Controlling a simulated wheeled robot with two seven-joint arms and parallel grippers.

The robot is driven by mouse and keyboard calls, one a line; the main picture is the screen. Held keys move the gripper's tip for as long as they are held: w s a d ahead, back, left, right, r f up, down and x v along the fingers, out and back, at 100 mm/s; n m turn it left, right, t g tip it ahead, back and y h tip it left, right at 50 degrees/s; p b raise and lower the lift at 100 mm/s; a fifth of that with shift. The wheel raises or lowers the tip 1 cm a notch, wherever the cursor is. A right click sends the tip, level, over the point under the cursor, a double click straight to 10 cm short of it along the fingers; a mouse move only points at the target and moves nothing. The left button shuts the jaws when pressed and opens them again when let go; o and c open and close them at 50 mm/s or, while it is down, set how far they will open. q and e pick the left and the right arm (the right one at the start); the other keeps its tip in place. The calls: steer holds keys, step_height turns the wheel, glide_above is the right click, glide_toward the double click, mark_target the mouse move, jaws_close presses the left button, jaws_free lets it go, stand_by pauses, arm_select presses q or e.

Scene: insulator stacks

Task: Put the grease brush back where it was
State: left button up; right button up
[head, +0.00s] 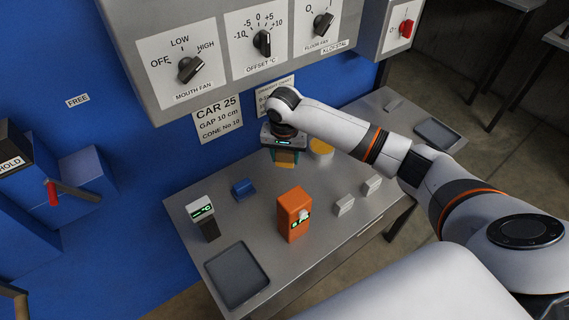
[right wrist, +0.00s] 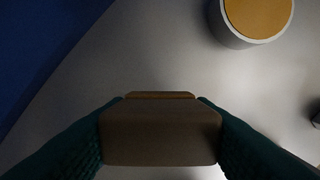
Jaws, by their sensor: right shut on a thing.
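My right gripper (head: 284,153) reaches down over the back of the steel table, beside the blue wall. It is shut on a brown block-shaped thing, which I take to be the grease brush (head: 285,158). In the right wrist view the brush (right wrist: 160,137) sits between the two dark green fingers, and its far end shows as a narrower brown strip. I cannot tell whether its underside touches the table. A round grey tin with an orange-yellow top (head: 321,147) stands just right of the gripper; it also shows in the right wrist view (right wrist: 257,15). My left gripper is not in view.
The steel table (head: 265,205) holds an orange box meter (head: 294,214), a grey handheld meter (head: 204,217), a blue block (head: 243,188), small white blocks (head: 345,204) and a dark tray (head: 236,275). Another tray (head: 438,134) lies at the far right. A control panel (head: 225,60) overhangs the back.

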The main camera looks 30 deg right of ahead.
mark_target(284, 165)
step_height(284, 165, down, 4)
steer(key=shift+r, duration=0.1)
steer(key=shift+w+f, duration=0.2)
steer(key=shift+f, duration=0.15)
steer(key=o, duration=0.9)
steer(key=r, duration=0.4)
steer(key=s+r, duration=0.1)
steer(key=r, duration=0.3)
steer(key=a+r, duration=0.1)
steer(key=r, duration=0.3)
steer(key=shift+s, duration=0.15)
